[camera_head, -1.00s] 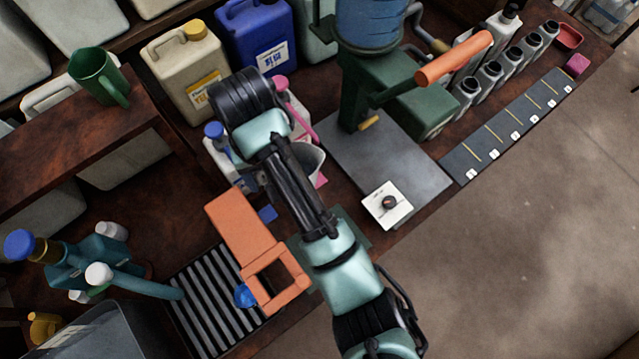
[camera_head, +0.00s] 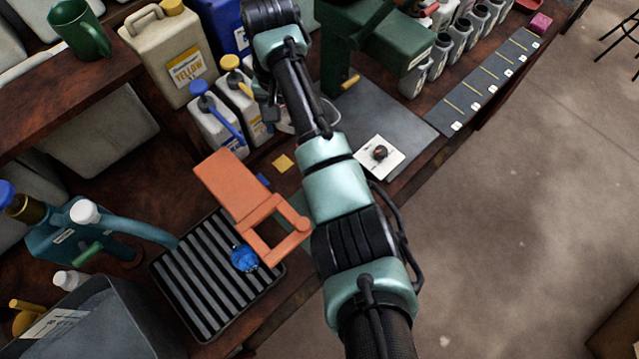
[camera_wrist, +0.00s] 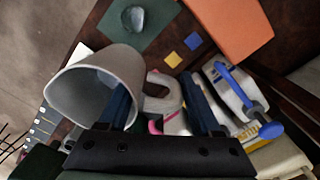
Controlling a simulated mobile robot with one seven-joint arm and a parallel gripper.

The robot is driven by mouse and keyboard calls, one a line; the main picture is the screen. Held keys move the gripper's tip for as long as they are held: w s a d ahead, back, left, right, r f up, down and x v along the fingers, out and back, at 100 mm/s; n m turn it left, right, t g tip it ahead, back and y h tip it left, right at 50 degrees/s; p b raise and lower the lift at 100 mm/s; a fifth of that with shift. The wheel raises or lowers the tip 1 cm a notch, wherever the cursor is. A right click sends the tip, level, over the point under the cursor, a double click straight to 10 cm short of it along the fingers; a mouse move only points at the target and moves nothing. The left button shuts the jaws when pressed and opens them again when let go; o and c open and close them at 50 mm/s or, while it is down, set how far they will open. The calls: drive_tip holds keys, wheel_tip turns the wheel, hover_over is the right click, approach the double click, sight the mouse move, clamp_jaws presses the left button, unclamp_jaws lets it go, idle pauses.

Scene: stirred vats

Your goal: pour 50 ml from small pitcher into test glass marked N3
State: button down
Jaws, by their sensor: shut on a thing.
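The small pitcher (camera_wrist: 75,92) is light grey, with its wide mouth toward the left of the wrist view. My gripper (camera_wrist: 157,88) is shut on its looped handle (camera_wrist: 170,90), with a dark blue finger on each side. I see no liquid inside, and its exact tilt is unclear. A small clear glass (camera_wrist: 133,18) stands on a dark green mat (camera_wrist: 155,36), apart from the pitcher. No N3 mark is readable on it. In the head view my arm hides the gripper and most of what is under it.
Yellow (camera_head: 283,163) and blue squares lie beside an orange stand (camera_head: 235,190) over a ribbed tray (camera_head: 195,285). White bottles with blue (camera_head: 215,120) and yellow pumps stand behind.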

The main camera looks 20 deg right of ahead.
drive_tip(key=w+a+f+m+b, duration=0.2)
drive_tip(key=w+a+m+b, duration=0.3)
drive_tip(key=w+b, duration=0.3)
drive_tip(key=shift+a+f+b, duration=0.25)
drive_tip(key=shift+a+b, duration=0.1)
drive_tip(key=shift+a, duration=0.2)
drive_tip(key=shift+p, duration=0.65)
drive_tip(key=s+d+f+t+y+p, duration=0.1)
drive_tip(key=s+f+t+p, duration=0.2)
drive_tip(key=f, duration=0.2)
drive_tip(key=s+d+f+t+y+p, duration=0.2)
drive_tip(key=s+f+t, duration=0.1)
drive_tip(key=f, duration=0.3)
drive_tip(key=shift+d+f+y+p, duration=0.2)
drive_tip(key=shift+f+y+p, duration=0.1)
drive_tip(key=shift+p, duration=0.1)
drive_tip(key=shift+s+d+r+t+y+b, duration=0.2)
drive_tip(key=shift+s+r+t+y+b, duration=0.15)
drive_tip(key=shift+t, duration=0.25)
drive_tip(key=shift+s+d+r+t+y+b, duration=0.15)
drive_tip(key=shift+s+r+t+y+b, duration=0.1)
drive_tip(key=shift+r+t+b, duration=0.25)
idle(0.6)
